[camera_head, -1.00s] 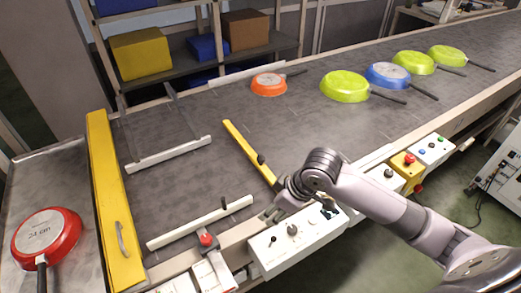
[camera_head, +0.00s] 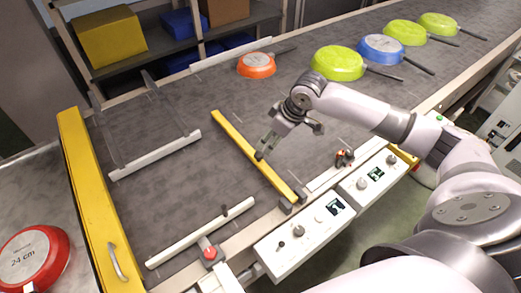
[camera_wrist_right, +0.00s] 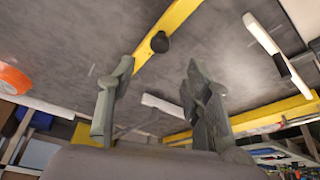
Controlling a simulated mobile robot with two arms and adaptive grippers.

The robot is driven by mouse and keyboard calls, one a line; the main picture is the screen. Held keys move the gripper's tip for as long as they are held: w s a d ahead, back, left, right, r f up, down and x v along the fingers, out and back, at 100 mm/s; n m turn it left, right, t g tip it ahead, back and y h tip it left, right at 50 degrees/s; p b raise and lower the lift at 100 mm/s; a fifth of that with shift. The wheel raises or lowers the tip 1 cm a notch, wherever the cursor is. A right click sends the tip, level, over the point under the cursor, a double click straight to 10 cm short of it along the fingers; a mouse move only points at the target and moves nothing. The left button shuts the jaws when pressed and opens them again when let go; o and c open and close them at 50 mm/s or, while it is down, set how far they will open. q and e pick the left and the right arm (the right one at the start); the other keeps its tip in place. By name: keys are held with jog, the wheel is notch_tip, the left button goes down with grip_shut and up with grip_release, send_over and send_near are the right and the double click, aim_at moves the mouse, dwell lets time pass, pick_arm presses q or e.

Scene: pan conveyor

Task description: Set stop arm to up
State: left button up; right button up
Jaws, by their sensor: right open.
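The stop arm (camera_head: 235,138) is a yellow bar lying across the grey belt, its near end at a dark hinge on the front rail. A small black knob (camera_wrist_right: 159,42) stands up from it. My right gripper (camera_head: 288,142) is open and empty, just above and to the right of the bar near the knob. In the right wrist view, the knob and bar (camera_wrist_right: 178,18) show beyond the two spread fingers (camera_wrist_right: 160,68), apart from them. One finger partly covers the knob area in the head view. My left gripper is not in view.
White control boxes (camera_head: 300,240) line the front rail. White guide bars (camera_head: 155,155) lie on the belt at left, beside a yellow gate (camera_head: 92,210). An orange pan (camera_head: 257,66) and green pan (camera_head: 338,62) sit upstream. A red pan (camera_head: 30,262) lies left.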

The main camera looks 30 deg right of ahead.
aim_at(259, 154)
jog(key=x, duration=0.5)
jog(key=shift+w+a+f+p, duration=0.15)
jog(key=shift+f+p, duration=0.1)
jog(key=shift+p, duration=0.05)
jog(key=x, duration=0.3)
jog(key=shift+f, duration=0.3)
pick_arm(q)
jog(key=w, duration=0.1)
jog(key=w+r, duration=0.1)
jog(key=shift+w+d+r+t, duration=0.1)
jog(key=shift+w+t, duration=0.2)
pick_arm(e)
jog(key=shift+c, duration=0.2)
jog(key=shift+w, duration=0.1)
jog(key=c, duration=0.6)
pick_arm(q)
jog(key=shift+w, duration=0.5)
pick_arm(e)
grip_shut()
